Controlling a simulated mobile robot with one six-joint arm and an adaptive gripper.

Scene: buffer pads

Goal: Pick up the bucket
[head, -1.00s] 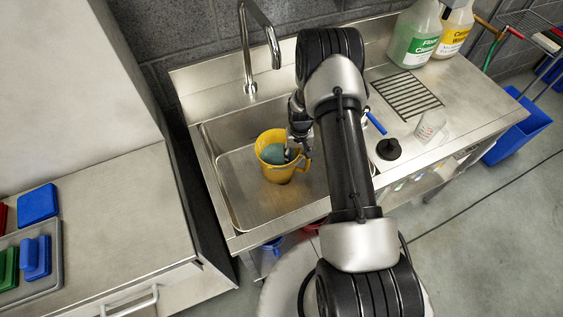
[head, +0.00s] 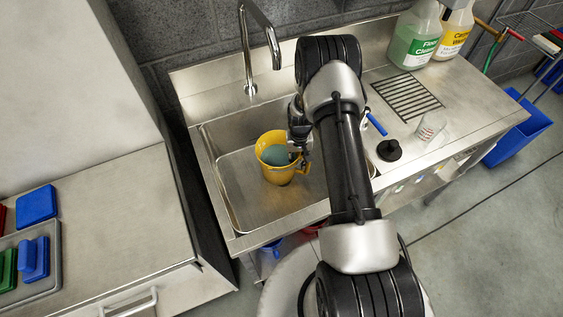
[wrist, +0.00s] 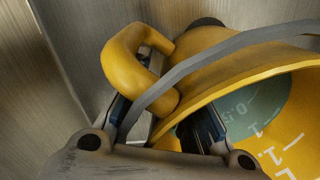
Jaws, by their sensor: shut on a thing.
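The yellow bucket (head: 275,170) stands upright in the sink basin in the head view, below the tap. White measuring marks show on the inside of the bucket (wrist: 265,65) in the wrist view, where it fills the right side. A teal-green area (head: 276,155) shows inside it; I cannot tell what it is. My gripper (head: 297,152) is at the bucket's right side. In the wrist view my gripper (wrist: 160,118) is shut on the bucket, one finger by the looped yellow handle and the other inside the rim. A grey strap crosses in front of the handle.
The steel sink basin (head: 240,205) surrounds the bucket, with walls close by. The tap (head: 248,60) rises behind it.

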